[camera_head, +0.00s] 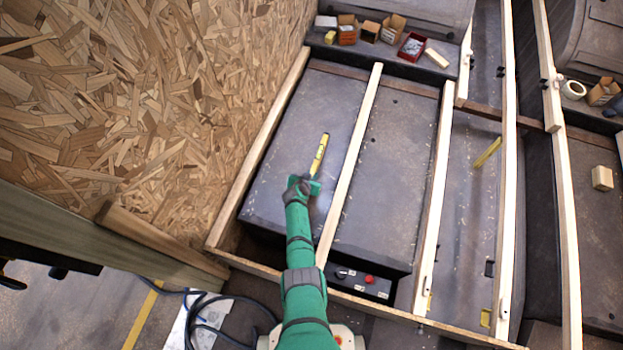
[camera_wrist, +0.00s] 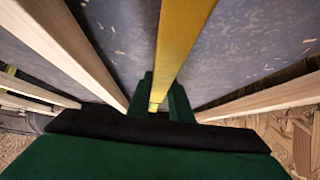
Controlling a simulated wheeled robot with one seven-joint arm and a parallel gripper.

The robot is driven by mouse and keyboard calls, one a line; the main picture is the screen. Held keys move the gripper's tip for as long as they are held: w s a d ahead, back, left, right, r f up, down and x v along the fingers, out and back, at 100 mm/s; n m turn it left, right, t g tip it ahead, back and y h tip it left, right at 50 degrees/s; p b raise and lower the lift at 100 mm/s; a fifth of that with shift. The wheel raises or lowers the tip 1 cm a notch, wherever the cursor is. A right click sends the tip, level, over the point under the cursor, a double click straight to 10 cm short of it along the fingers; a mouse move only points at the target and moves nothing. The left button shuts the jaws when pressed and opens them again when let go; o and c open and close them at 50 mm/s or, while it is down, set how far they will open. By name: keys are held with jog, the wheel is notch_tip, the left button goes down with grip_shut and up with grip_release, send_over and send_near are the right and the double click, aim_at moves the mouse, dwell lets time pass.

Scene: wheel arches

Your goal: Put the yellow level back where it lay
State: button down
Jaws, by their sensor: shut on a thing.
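The yellow level (camera_head: 320,152) is a long thin bar in the head view, over the grey panel (camera_head: 290,150) in the left bay, between two wooden studs. My gripper (camera_head: 311,184) is shut on the near end of the level. In the wrist view the level (camera_wrist: 183,40) runs from between my green fingers (camera_wrist: 160,100) away to the top edge. The part of the level between the fingers is partly hidden. I cannot tell whether the level touches the panel or hangs just above it.
Wooden studs (camera_head: 350,160) and (camera_head: 434,200) flank the bays. Small boxes (camera_head: 347,30) and a red bin (camera_head: 412,46) stand on the far ledge. A control panel with a red button (camera_head: 369,280) is at the near edge. The grey panel around the level is clear.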

jog(key=shift+w+f, duration=0.2)
jog(key=shift+f, duration=1.45)
jog(key=c, duration=1.6)
grip_release()
jog(key=shift+f, duration=0.1)
